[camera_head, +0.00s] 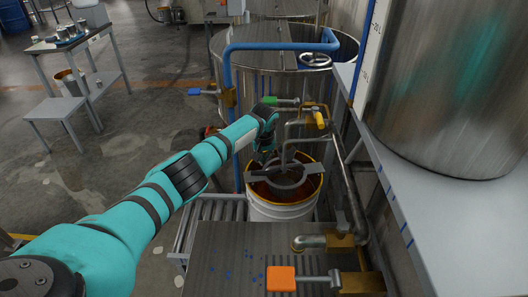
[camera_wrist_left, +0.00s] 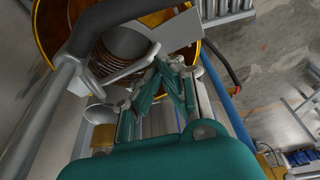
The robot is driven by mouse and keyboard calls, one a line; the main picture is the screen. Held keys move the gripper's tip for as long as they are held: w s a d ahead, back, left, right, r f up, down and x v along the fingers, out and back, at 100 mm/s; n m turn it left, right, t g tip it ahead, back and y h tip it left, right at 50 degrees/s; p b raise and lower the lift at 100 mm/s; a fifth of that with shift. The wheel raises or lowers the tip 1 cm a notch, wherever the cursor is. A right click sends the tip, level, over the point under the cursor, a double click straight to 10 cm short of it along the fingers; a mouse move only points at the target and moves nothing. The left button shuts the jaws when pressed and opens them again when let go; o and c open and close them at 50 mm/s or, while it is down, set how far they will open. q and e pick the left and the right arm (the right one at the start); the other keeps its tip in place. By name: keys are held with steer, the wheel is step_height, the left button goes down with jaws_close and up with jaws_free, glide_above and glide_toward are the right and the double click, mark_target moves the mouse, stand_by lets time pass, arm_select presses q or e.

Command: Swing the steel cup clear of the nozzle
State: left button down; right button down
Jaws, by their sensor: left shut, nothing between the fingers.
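The steel cup (camera_head: 287,184) looks like a dark round body with flat grey tabs, over the open white bucket (camera_head: 284,210). The bent steel nozzle pipe (camera_head: 284,152) comes down at the cup; the exact gap between them is not clear. My left gripper (camera_head: 262,158) points down at the cup's left side, by the bucket's far left rim. In the left wrist view, the gripper (camera_wrist_left: 168,68) has its fingertips together and empty, close to the cup's grey flat tab (camera_wrist_left: 172,34). I cannot tell whether they touch it. My right gripper is not in view.
The bucket stands at the end of a roller conveyor (camera_head: 203,222). Valves with green, yellow and orange handles surround the pipes. A blue pipe (camera_head: 285,47) runs past the large tank behind. A steel bench (camera_head: 235,265) lies in front. Open floor is at the left.

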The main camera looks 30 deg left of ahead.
arm_select(q)
steer(key=s+p, duration=0.1)
steer(key=s+d+p, duration=0.1)
steer(key=s+p, duration=0.1)
steer(key=shift+s+d+r, duration=0.25)
steer(key=shift+d+r, duration=0.05)
steer(key=shift+r, duration=0.05)
steer(key=shift+p, duration=0.3)
